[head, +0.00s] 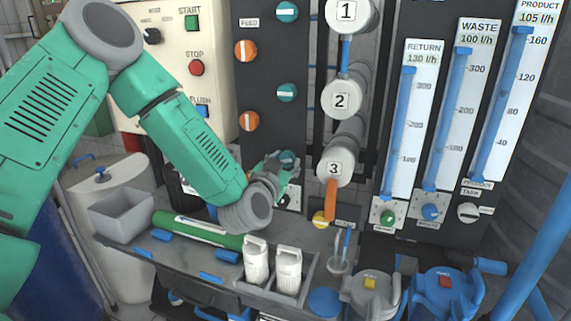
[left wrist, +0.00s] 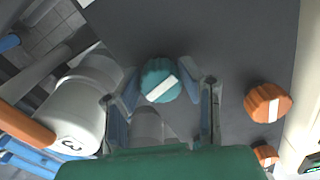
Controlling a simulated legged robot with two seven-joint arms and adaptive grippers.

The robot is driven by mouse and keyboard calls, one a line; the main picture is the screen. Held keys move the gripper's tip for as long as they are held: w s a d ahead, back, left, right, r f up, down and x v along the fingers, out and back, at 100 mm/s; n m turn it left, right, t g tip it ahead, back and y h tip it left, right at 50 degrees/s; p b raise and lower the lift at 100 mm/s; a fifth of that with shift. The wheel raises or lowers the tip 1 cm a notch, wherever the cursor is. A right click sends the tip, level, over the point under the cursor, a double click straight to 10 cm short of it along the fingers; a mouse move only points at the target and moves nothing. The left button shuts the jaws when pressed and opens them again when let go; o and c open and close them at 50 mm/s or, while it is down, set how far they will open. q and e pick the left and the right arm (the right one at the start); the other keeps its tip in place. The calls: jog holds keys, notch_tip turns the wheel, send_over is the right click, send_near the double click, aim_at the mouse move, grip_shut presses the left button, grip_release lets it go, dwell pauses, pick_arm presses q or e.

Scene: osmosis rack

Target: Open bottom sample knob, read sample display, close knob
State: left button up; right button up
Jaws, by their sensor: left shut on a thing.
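The bottom teal knob (head: 288,157) is on the dark panel, partly hidden by my left gripper (head: 280,170). In the left wrist view this teal knob (left wrist: 161,79) sits between the two fingertips, with its white stripe slanted. My left gripper is shut on it. Two more teal knobs are above it, the upper (head: 287,12) and the middle (head: 287,92), both with level white stripes. A small green display (left wrist: 312,163) is cut off at the corner of the left wrist view, and its reading is not legible. My right gripper is not in view.
Orange knobs (head: 246,51) are left of the teal ones. White pipe ends numbered 1 to 3 (head: 336,168) stick out to the right, with an orange handle (head: 331,200) below. White bottles (head: 256,262) and a green cylinder (head: 190,228) rest on the grey shelf below.

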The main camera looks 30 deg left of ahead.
pick_arm(q)
jog(key=n+b, duration=0.1)
jog(key=n, duration=0.2)
jog(key=shift+n, duration=0.4)
jog(key=n+b, duration=0.1)
jog(key=n, duration=0.2)
jog(key=shift+n, duration=0.3)
jog(key=n+b, duration=0.2)
jog(key=n, duration=0.4)
jog(key=shift+r+n+b, duration=0.1)
jog(key=shift+n+b, duration=0.3)
jog(key=o, duration=1.1)
jog(key=shift+c, duration=0.2)
jog(key=shift+o, duration=0.3)
jog(key=shift+s+a, duration=0.1)
